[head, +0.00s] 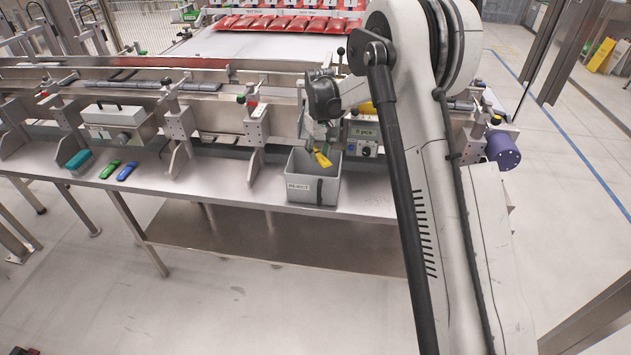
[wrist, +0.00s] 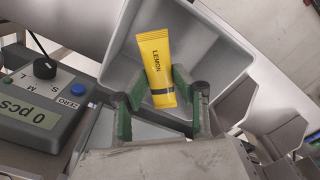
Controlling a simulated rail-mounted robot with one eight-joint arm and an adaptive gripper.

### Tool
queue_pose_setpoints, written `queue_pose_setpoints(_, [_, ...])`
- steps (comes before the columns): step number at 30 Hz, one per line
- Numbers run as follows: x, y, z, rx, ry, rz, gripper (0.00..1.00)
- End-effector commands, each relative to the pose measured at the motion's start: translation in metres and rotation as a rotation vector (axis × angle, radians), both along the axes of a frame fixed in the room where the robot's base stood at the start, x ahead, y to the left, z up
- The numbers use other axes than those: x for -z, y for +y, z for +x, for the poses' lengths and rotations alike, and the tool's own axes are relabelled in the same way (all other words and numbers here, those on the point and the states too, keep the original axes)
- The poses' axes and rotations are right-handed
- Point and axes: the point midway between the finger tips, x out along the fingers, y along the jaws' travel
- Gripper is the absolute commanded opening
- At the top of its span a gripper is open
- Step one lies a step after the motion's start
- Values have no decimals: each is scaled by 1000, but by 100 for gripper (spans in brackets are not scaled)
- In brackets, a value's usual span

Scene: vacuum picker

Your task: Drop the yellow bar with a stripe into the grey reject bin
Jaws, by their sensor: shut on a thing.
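The yellow bar (wrist: 155,58) is labelled LEMON and has a dark stripe near its lower end in the wrist view. My gripper (wrist: 157,98) is shut on that striped end, with its green-padded fingers at both sides. In the head view the bar (head: 322,159) hangs tilted below my gripper (head: 318,143), at the mouth of the reject bin. The grey reject bin (head: 302,193) stands on the bench with a label on its front. Its inner wall (wrist: 222,62) shows behind the bar in the wrist view. How deep the bar sits relative to the rim is unclear.
A counter box (head: 362,137) reading 0 pcs stands right behind the bin. Teal (head: 78,159), green (head: 110,169) and blue (head: 128,171) bars lie on the bench (head: 225,205) at left. Conveyor rails run behind.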

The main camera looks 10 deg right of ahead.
Motion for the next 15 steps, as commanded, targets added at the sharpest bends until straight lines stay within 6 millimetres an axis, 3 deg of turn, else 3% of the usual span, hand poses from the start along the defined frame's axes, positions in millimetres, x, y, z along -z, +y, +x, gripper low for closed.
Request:
queue_pose_setpoints(2, [0, 0, 0, 0, 0, 0, 2])
queue_pose_setpoints(3, [0, 0, 0, 0, 0, 0, 31])
queue_pose_setpoints(7, [0, 0, 0, 0, 0, 0, 48])
queue_pose_setpoints(15, [-1, 0, 0, 0, 0, 0, 48])
